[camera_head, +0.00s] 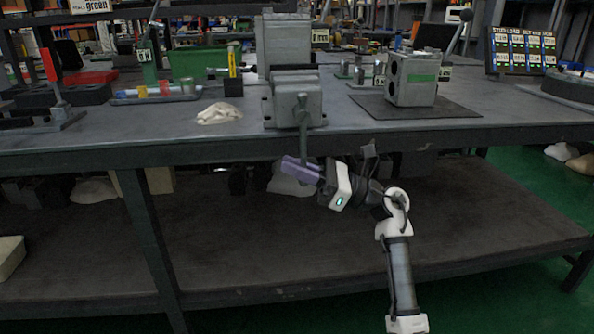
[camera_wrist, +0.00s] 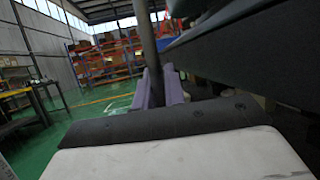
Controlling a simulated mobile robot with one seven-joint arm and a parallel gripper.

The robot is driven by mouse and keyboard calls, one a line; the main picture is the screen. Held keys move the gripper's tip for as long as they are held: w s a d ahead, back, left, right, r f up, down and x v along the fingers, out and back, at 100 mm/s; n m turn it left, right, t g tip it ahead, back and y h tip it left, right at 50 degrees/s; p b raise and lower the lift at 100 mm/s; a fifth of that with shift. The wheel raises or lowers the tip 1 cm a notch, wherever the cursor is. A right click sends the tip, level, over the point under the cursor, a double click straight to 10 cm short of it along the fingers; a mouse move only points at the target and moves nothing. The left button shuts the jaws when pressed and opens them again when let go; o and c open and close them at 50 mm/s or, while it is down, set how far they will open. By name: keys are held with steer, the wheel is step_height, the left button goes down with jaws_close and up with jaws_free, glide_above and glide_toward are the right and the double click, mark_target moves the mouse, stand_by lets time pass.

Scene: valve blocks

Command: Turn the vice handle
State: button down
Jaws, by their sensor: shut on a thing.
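The grey vice (camera_head: 292,85) is at the front edge of the workbench in the head view. Its handle (camera_head: 303,130) is a thin grey bar hanging down from the front of the vice, past the table edge. My gripper (camera_head: 301,168), with purple fingers, is below the table edge, shut on the lower end of the handle. In the wrist view the handle (camera_wrist: 147,42) comes down from the top, between the purple fingers of my gripper (camera_wrist: 157,88). The fingers hide the handle's lower tip.
The workbench (camera_head: 200,142) edge runs just above my gripper, with a lower shelf (camera_head: 260,245) beneath. A grey block with a lever (camera_head: 412,80) stands on a dark mat right of the vice. A crumpled pale cloth (camera_head: 219,114) lies to its left.

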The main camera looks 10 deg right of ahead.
steer(key=shift+a+f, duration=0.15)
steer(key=shift+f, duration=0.1)
steer(key=c, duration=1.5)
jaws_free()
steer(key=shift+c, duration=0.2)
steer(key=shift+o, duration=0.3)
steer(key=shift+r, duration=0.1)
steer(key=p+v, duration=0.1)
steer(key=v, duration=1.3)
steer(key=shift+r, duration=0.25)
